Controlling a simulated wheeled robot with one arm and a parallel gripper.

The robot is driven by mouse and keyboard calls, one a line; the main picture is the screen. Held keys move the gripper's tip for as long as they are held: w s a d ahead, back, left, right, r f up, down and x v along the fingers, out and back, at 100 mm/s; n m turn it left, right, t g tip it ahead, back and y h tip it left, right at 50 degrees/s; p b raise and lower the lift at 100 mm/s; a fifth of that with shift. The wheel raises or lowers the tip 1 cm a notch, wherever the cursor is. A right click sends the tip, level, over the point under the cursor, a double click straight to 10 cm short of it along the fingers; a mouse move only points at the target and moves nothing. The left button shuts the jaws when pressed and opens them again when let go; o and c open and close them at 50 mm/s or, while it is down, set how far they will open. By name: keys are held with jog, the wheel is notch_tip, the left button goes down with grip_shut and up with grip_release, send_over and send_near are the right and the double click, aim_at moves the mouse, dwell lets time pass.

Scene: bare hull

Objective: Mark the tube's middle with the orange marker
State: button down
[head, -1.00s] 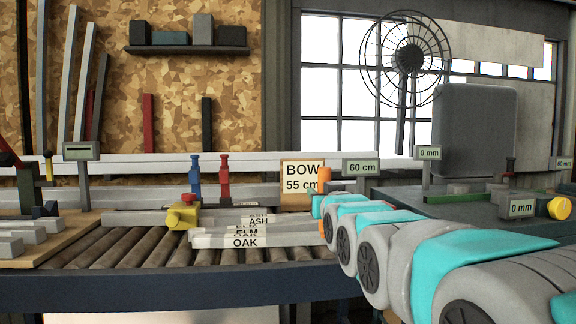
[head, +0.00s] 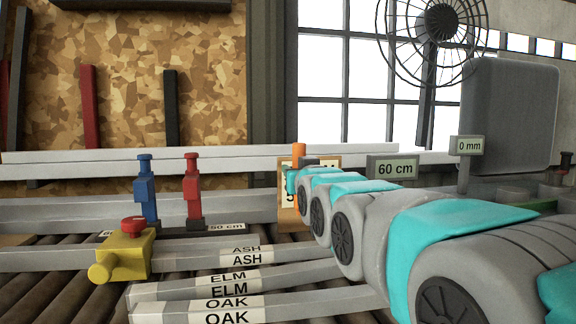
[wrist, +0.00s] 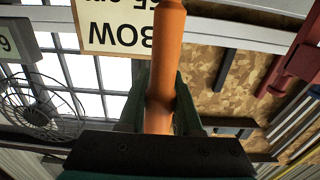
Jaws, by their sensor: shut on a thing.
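My gripper (wrist: 160,110) is shut on the orange marker (wrist: 163,60), which runs lengthwise between its fingers in the wrist view. In the head view the marker's orange top (head: 299,149) stands upright above my gripper (head: 298,178), in front of the BOW sign (head: 328,161). Long grey bars or tubes lie across the rollers, labelled ASH (head: 190,259), ELM (head: 180,288) and OAK (head: 180,312); my arm hides their right ends. I cannot tell which is the task's tube. The marker's tip is not clearly visible, and I see no orange mark.
A yellow block with a red knob (head: 125,255) sits at the ASH piece. A blue clamp (head: 146,195) and a red clamp (head: 193,195) stand behind, near a 50 cm label. A 60 cm display (head: 393,169) stands right of the sign. Rollers (head: 50,285) are bare at front left.

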aim_at(295, 202)
jog(key=shift+w+f, duration=0.2)
jog(key=shift+f, duration=2.85)
jog(key=shift+f+b, duration=0.55)
jog(key=shift+b, duration=0.45)
dwell(1.3)
notch_tip(295, 202, up, 8)
jog(key=p, duration=0.1)
jog(key=shift+f, duration=0.25)
dwell(0.6)
